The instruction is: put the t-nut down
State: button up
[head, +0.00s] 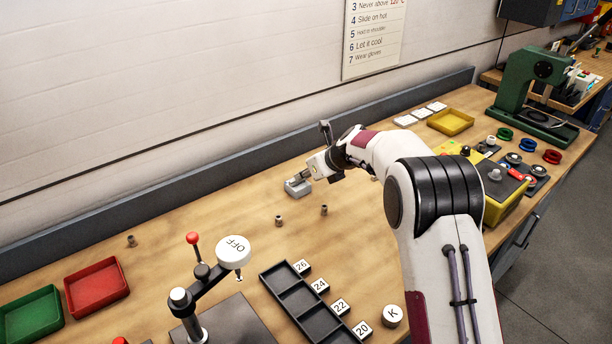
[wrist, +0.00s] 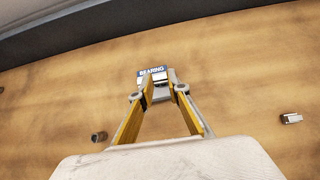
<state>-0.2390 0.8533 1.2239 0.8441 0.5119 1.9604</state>
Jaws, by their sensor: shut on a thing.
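My gripper (head: 303,177) reaches down over the bench in the head view. In the wrist view its yellow-sided fingers (wrist: 160,92) are closed on a small grey metal piece, the t-nut (wrist: 160,82), mostly hidden by the fingertips. A grey block with a blue "BEARING" label (wrist: 152,71) is at the fingertips in the wrist view. The grey block also shows in the head view (head: 297,188), directly below the fingertips. I cannot tell whether the t-nut touches it.
Small brown metal bushings (head: 279,220) stand on the bench in front, one (wrist: 98,136) left of my fingers. A small silver piece (wrist: 291,118) lies to the right. The back ledge (head: 240,150) runs behind. Bare wood surrounds the block.

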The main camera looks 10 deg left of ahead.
jog(key=shift+f, duration=0.3)
jog(key=shift+s+f, duration=0.1)
jog(key=shift+f, duration=0.3)
jog(key=shift+s+f, duration=0.1)
jog(key=shift+f, duration=0.35)
jog(key=o, duration=0.9)
jog(key=shift+d, duration=0.1)
